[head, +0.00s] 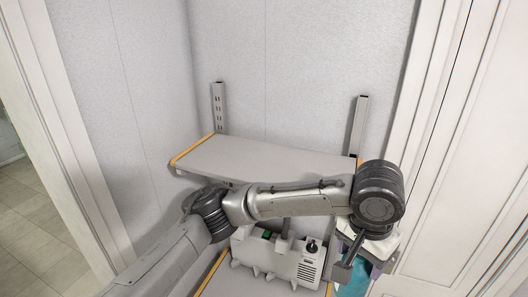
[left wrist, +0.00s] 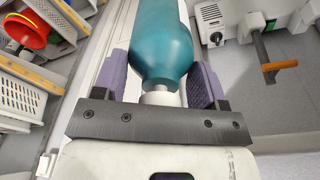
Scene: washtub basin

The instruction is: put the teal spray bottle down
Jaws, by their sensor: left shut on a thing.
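The teal spray bottle (left wrist: 162,42) fills the upper middle of the left wrist view, between the purple finger pads of my left gripper (left wrist: 160,82). The gripper is shut on it near its narrow pale neck. In the head view the bottle (head: 356,282) shows as a small teal patch at the bottom right, partly hidden by my left gripper (head: 366,262) and cut by the picture edge. What lies under the bottle is hidden. My right gripper is in neither view.
A bare grey upper shelf (head: 270,157) with orange end strips is behind my left arm. A pale grey box-like device (head: 290,262) with a black knob stands below it. The left wrist view shows white baskets (left wrist: 20,97) and a red round object (left wrist: 27,32) at left.

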